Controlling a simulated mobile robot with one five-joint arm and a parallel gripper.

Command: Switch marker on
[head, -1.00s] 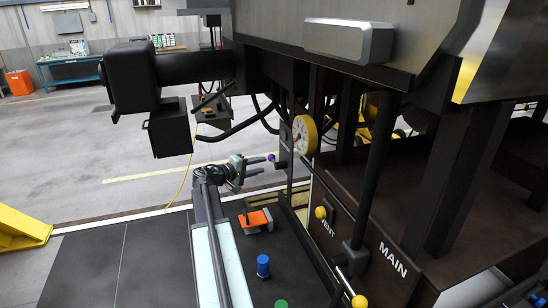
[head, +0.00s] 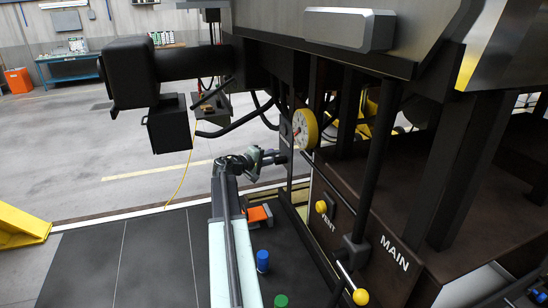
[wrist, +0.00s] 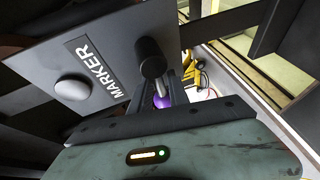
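In the wrist view a grey panel (wrist: 115,60) carries the label MARKER (wrist: 97,70) and a pale, unlit-looking dome (wrist: 72,88). A black lever (wrist: 149,58) sticks out from the panel, and its purple tip (wrist: 162,101) shows just above my gripper's body. My gripper (head: 279,157) is at the switch in the head view, beside the dark post left of the gauge. Its dark fingers lie around the purple tip in the wrist view, partly hidden by the gripper body. I cannot tell whether they are closed on it. The purple tip is hidden in the head view.
A yellow-rimmed gauge (head: 305,129) is just right of my gripper. A VENT knob (head: 321,207) and the MAIN lever (head: 360,296) are on the brown housing. An orange block (head: 260,215), a blue cylinder (head: 262,261) and a green one (head: 281,300) stand below. A black box (head: 170,130) hangs at left.

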